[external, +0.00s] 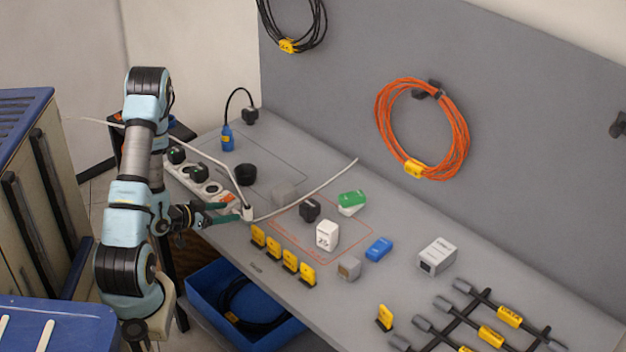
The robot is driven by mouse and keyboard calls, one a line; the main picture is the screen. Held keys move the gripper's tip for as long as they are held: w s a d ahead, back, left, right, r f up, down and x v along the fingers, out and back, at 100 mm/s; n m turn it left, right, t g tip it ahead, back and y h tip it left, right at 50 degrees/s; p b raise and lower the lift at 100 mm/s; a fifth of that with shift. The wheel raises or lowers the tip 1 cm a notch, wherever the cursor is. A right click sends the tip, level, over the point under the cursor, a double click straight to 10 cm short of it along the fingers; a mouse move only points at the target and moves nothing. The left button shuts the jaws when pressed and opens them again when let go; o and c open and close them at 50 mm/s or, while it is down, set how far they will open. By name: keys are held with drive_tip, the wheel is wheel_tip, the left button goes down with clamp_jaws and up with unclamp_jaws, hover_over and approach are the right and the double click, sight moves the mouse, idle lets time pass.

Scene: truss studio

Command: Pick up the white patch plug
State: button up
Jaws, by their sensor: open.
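A small white plug (248,212) on a white cable stands near the left front edge of the grey bench; it looks like the white patch plug. My gripper (234,211) reaches in low from the left, its green-tipped fingers apart and level with this plug. The fingertips are right at the plug, but I cannot tell whether they touch it or sit on both sides of it. A larger white block (327,235) with dark markings stands further right, in a red outlined area.
A white power strip (206,187) lies just behind my gripper. Yellow tags (282,256) line the front edge. A black plug (310,209), grey block (348,268), blue block (379,248) and green-and-white block (351,202) stand to the right. A blue bin (200,292) sits below the bench.

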sight(248, 216)
drive_tip(key=shift+w+d+f+b, duration=0.3)
drive_tip(key=shift+f+b, duration=0.15)
drive_tip(key=shift+b, duration=0.65)
drive_tip(key=b+x, duration=0.1)
drive_tip(key=b, duration=0.3)
drive_tip(key=shift+w+d+f, duration=0.1)
drive_tip(key=shift+w+d, duration=0.15)
drive_tip(key=shift+d, duration=0.05)
drive_tip(key=shift+w+d+f+p, duration=0.1)
drive_tip(key=shift+w+d+p, duration=0.5)
drive_tip(key=shift+d, duration=0.15)
drive_tip(key=shift+p+x, duration=1.3)
drive_tip(key=shift+x, duration=1.65)
drive_tip(key=shift+s+d, duration=0.2)
clamp_jaws()
